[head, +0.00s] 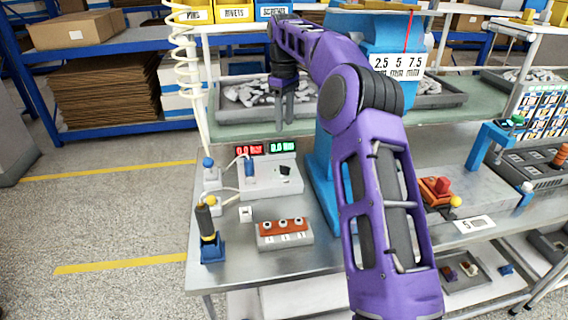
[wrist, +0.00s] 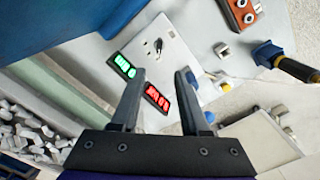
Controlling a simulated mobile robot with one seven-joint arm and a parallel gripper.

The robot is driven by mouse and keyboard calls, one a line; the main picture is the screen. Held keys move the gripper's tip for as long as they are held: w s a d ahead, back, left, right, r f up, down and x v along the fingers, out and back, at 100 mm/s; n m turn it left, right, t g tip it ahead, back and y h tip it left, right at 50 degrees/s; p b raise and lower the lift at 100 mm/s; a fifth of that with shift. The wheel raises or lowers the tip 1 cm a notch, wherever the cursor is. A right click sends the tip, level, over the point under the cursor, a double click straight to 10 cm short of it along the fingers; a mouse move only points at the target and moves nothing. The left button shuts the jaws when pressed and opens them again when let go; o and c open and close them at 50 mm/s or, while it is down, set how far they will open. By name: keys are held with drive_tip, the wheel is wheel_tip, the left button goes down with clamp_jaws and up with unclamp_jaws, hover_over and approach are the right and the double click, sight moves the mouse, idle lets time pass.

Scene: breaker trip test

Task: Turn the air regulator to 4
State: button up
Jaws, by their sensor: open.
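A pale control box (head: 268,182) stands on the bench with a small black pointer knob (head: 284,169) on its sloped face. A red display (head: 249,150) reading about 0.0 bar and a green display (head: 281,147) are at its back. A blue-capped fitting (head: 208,163) stands left of it, below the coiled hose. I cannot tell which of these is the air regulator. My gripper (head: 284,112) is open and empty above and behind the box. In the wrist view, my gripper (wrist: 160,75) points toward the displays; the black knob (wrist: 158,45) lies beyond the fingertips.
A coiled white hose (head: 181,60) hangs at the left. A black-handled tool (head: 207,228) stands in a blue holder near the front left edge. A block with red top (head: 284,232) is in front. A blue press column (head: 322,185) rises right of the box.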

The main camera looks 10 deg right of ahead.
sight(285, 166)
wheel_tip(285, 166, down, 15)
drive_tip(key=shift+r+b, duration=0.1)
drive_tip(key=shift+b, duration=1.15)
clamp_jaws()
